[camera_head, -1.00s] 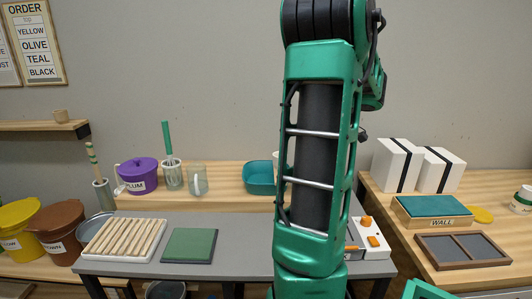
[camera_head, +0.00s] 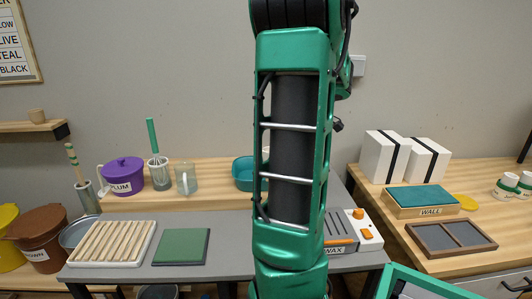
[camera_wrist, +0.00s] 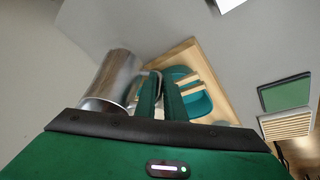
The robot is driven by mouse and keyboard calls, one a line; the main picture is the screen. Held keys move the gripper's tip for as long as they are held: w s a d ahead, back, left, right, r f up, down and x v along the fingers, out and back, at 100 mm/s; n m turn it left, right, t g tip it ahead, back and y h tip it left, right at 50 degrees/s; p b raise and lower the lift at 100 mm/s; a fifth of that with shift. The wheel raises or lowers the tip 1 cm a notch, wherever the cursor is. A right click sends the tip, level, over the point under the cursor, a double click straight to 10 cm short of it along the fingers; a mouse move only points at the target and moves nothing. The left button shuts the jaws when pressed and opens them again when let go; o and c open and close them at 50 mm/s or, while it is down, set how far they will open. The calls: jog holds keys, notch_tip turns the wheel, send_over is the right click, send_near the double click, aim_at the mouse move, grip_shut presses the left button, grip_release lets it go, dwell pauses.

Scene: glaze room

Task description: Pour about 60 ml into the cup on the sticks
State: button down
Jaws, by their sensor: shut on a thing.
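A teal basin (camera_head: 244,174) stands on the back bench, partly behind my arm. In the wrist view the basin (camera_wrist: 203,106) has pale wooden sticks (camera_wrist: 189,78) across it. A small whitish patch shows above the basin beside my arm; I cannot tell whether it is the cup. My gripper (camera_wrist: 160,88) shows its two fingers close together in the wrist view. A shiny metal vessel (camera_wrist: 113,72) is beside the fingers, tilted in the picture, and my gripper is shut on it. The exact grip and the vessel's contents are hidden. In the head view my arm hides the gripper.
The grey table holds a slatted rack (camera_head: 112,243), a green board (camera_head: 181,246) and a white wax device (camera_head: 350,236). A purple bucket (camera_head: 123,177), a whisk holder (camera_head: 159,174) and a glass jug (camera_head: 186,179) stand left of the basin. White blocks (camera_head: 383,157) stand right.

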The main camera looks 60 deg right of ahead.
jog(key=w+g+h+p, duration=0.1)
jog(key=g+h+p, duration=0.1)
jog(key=w+a+f+n+g+h+p, duration=0.1)
jog(key=g+h+p, duration=0.1)
jog(key=g, duration=0.1)
jog(key=w+a+g+h+p, duration=0.1)
jog(key=g+h+p, duration=0.1)
jog(key=shift+a+f, duration=0.15)
jog(key=shift+a, duration=0.1)
dwell(0.6)
jog(key=shift+g+h+p, duration=0.4)
jog(key=shift+p, duration=0.1)
jog(key=shift+r+n+g+h, duration=0.3)
jog(key=shift+r+g+h, duration=0.2)
jog(key=shift+g+h, duration=0.25)
dwell(0.6)
jog(key=shift+w+a+f+g+h, duration=0.1)
jog(key=shift+w+a+g+h, duration=0.05)
jog(key=shift+a+g+h, duration=0.1)
dwell(0.9)
jog(key=shift+f+g+h, duration=0.25)
jog(key=shift+g+h, duration=0.15)
jog(key=shift+h, duration=0.2)
dwell(1.6)
